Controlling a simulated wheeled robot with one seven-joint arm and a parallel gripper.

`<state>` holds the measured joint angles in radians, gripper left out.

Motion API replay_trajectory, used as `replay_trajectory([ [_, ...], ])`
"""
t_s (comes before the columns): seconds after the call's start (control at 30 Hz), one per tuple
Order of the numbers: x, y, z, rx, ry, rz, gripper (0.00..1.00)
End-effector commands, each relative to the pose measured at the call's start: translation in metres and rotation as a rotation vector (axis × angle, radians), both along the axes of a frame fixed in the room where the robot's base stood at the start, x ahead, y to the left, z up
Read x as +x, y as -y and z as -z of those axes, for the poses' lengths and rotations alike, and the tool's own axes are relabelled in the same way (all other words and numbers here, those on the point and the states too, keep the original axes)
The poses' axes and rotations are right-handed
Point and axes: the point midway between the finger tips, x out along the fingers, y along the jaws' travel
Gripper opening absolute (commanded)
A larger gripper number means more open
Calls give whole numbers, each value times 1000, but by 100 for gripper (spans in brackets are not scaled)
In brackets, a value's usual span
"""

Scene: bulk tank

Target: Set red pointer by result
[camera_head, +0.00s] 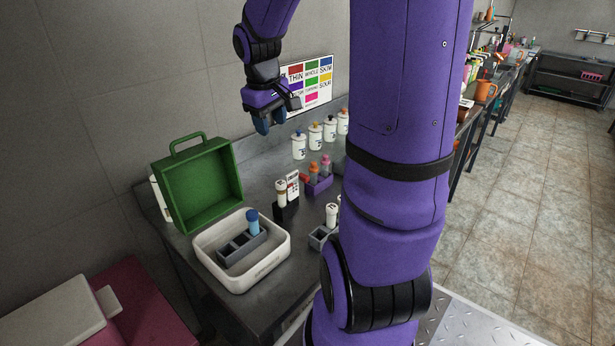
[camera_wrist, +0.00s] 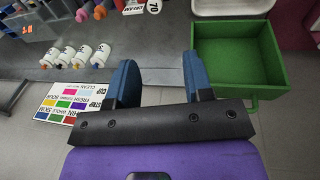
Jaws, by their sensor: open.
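My gripper (camera_head: 270,124) is open and empty, raised above the counter near the back wall. Its two blue fingers stand apart in the wrist view (camera_wrist: 158,68), with nothing between them. A chart of coloured squares with words (camera_head: 310,86) is on the back wall beside my gripper. It also shows at the lower left of the wrist view (camera_wrist: 72,103). I cannot make out a red pointer for certain. A small red-orange piece (camera_head: 304,178) shows at the left end of the purple rack (camera_head: 319,187), too small to identify. My arm hides part of the counter.
An open green case (camera_head: 205,190) stands on the counter's left. A white tray (camera_head: 269,265) holds a grey rack with a blue-capped vial. Several white bottles (camera_head: 315,137) line the wall. A black holder (camera_head: 286,210) with a vial and card stands mid-counter.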

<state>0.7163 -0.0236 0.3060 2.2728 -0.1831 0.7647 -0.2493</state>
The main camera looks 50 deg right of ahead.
Motion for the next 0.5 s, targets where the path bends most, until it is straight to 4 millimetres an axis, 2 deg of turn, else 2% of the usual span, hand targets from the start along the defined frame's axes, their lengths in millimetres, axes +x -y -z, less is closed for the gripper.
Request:
replay_trajectory([
  [0.03,4,18,14,16,-20,8,47],
  [0.3,11,96,79,106,-70,17,47],
  [0.5,8,133,113,160,-71,21,47],
])
